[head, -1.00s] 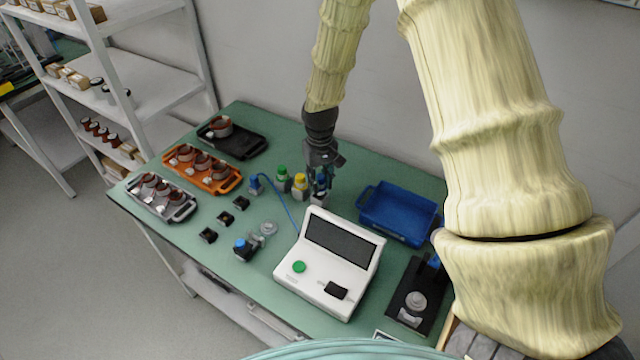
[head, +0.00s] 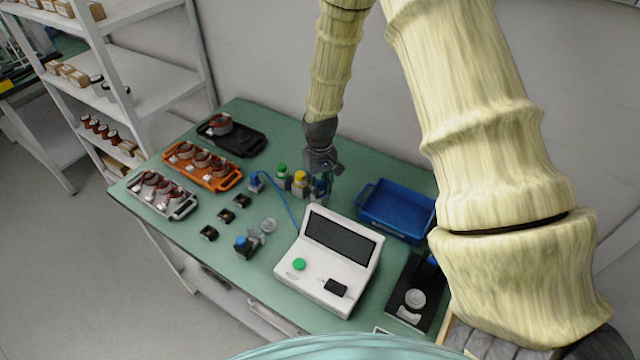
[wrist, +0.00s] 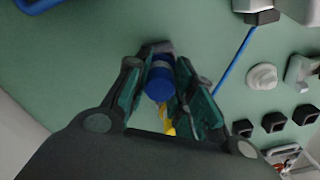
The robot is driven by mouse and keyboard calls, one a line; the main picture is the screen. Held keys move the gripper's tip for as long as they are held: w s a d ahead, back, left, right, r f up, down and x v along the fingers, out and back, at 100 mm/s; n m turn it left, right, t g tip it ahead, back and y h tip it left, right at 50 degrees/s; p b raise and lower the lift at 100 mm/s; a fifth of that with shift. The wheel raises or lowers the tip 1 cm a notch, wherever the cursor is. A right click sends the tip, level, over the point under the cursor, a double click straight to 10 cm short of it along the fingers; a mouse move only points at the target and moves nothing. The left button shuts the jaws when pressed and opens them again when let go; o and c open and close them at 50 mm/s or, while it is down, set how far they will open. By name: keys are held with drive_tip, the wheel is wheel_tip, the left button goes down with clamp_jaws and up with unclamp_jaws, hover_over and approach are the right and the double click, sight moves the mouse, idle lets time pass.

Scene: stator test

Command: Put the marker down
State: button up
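The blue-capped marker (head: 320,186) is upright at the back middle of the green table, partly hidden by my gripper (head: 321,178). In the wrist view its blue top (wrist: 160,82) is between my two fingers (wrist: 160,68), which close in on both sides of it. Its lower end is hard to see, so I cannot tell whether it touches the table. A yellow-capped marker (head: 299,180) and a green-capped one (head: 282,172) stand close on the left. Some yellow (wrist: 168,128) also shows between my fingers.
A white tester (head: 330,262) with a blue cable stands in front of my gripper. A blue tray (head: 397,211) is on the right. Orange (head: 203,166), black and grey trays with parts lie on the left. The wall is close behind.

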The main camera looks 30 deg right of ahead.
drive_tip(key=o, duration=0.4)
drive_tip(key=shift+r, duration=0.55)
drive_tip(key=shift+r+b, duration=1.7)
drive_tip(key=shift+r, duration=4.2)
